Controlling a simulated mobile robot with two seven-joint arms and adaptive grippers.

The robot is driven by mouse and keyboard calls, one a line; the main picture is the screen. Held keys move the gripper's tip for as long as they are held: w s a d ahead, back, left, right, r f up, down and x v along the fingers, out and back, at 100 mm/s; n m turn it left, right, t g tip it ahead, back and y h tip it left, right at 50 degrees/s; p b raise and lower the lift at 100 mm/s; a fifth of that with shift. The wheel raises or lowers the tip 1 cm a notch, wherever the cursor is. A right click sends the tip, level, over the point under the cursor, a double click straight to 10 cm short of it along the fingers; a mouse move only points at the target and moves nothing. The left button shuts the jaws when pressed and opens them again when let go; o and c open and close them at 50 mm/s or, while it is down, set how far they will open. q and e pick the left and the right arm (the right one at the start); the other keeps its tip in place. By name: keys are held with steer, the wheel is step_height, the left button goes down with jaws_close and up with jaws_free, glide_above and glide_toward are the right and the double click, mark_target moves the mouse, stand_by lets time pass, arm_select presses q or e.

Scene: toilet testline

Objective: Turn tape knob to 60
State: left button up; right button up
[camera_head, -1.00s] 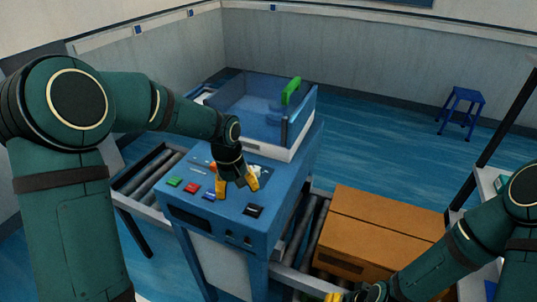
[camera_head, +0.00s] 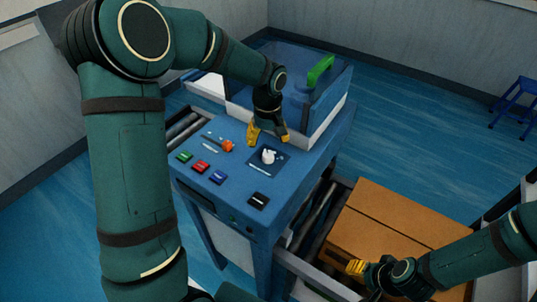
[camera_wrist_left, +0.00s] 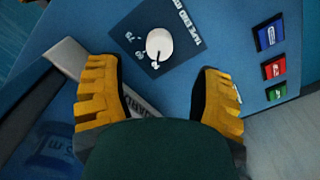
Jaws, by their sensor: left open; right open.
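The white tape knob (camera_head: 268,156) sits on a dark square plate on the top panel of the blue machine (camera_head: 233,180). In the left wrist view the knob (camera_wrist_left: 159,43) is round, with a pointed tip toward the printed marks on the plate; the numbers are too small to read surely. My left gripper (camera_head: 268,137) is open just behind the knob, with nothing between its yellow fingers. In the left wrist view its fingertips (camera_wrist_left: 160,82) are wide apart and the knob lies beyond them, untouched. My right gripper (camera_head: 364,270) is low at the right, near a cardboard box, and looks empty.
Green (camera_head: 184,157), red (camera_head: 200,166) and blue (camera_head: 217,177) buttons, a black switch (camera_head: 259,200) and an orange-red knob (camera_head: 227,146) share the panel. The cardboard box (camera_head: 390,232) lies on rollers at right.

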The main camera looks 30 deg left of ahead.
mark_target(268, 154)
arm_select(q)
step_height(268, 154, down, 7)
steer(key=shift+r, duration=0.1)
stand_by(0.3)
jaws_close()
